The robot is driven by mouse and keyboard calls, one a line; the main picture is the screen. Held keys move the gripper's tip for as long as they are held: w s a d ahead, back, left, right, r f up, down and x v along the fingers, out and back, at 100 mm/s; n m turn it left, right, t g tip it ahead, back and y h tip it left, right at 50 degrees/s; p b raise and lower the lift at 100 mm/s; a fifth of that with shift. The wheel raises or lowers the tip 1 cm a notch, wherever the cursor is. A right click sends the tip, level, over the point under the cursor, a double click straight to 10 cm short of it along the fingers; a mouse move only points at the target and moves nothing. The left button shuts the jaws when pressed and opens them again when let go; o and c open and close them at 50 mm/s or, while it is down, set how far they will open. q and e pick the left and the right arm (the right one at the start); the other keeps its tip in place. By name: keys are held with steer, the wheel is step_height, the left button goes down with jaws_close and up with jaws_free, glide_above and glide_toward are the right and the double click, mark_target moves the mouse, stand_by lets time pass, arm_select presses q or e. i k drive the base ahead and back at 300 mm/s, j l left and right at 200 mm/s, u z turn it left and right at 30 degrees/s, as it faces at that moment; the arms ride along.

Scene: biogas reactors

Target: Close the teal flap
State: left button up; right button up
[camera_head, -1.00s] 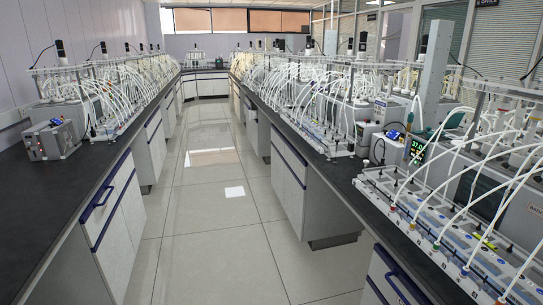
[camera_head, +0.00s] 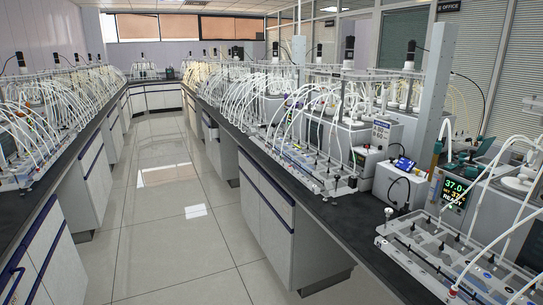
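A small teal part (camera_head: 482,147), which looks like a raised flap, sits on top of a pale unit at the right. It seems tilted up, but it is too small to be sure how far it is open. More teal shows just below it, behind a lit display (camera_head: 455,193) reading 37.0 and READY. White tubes pass in front of this unit and partly hide it. Neither of my grippers is in view.
The right bench (camera_head: 362,232) is crowded with tubed reactor racks. The left bench (camera_head: 60,165) holds more racks. The aisle floor (camera_head: 170,215) between the benches is clear.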

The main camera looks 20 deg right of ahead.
mark_target(486, 144)
steer(key=i+j+z, duration=0.1)
steer(key=i+z, duration=0.35)
steer(key=i+j+z, duration=0.3)
steer(key=i+z, duration=0.2)
steer(key=i+j+z, duration=0.15)
steer(key=z, duration=0.35)
steer(key=i+j+z, duration=0.35)
steer(key=z, duration=0.15)
steer(key=i+j+z, duration=0.15)
steer(key=j+z, duration=0.2)
steer(key=z, duration=0.15)
steer(key=i+j+z, duration=0.1)
steer(key=j+z, duration=0.35)
steer(key=i+j+z, duration=0.1)
steer(key=j+z, duration=0.15)
steer(key=j, duration=0.2)
steer(key=j+z, duration=0.3)
steer(key=j, duration=0.15)
steer(key=k+l, duration=0.2)
steer(key=k, duration=0.25)
steer(key=k+l, duration=0.25)
steer(key=k, duration=0.25)
steer(key=u, duration=0.85)
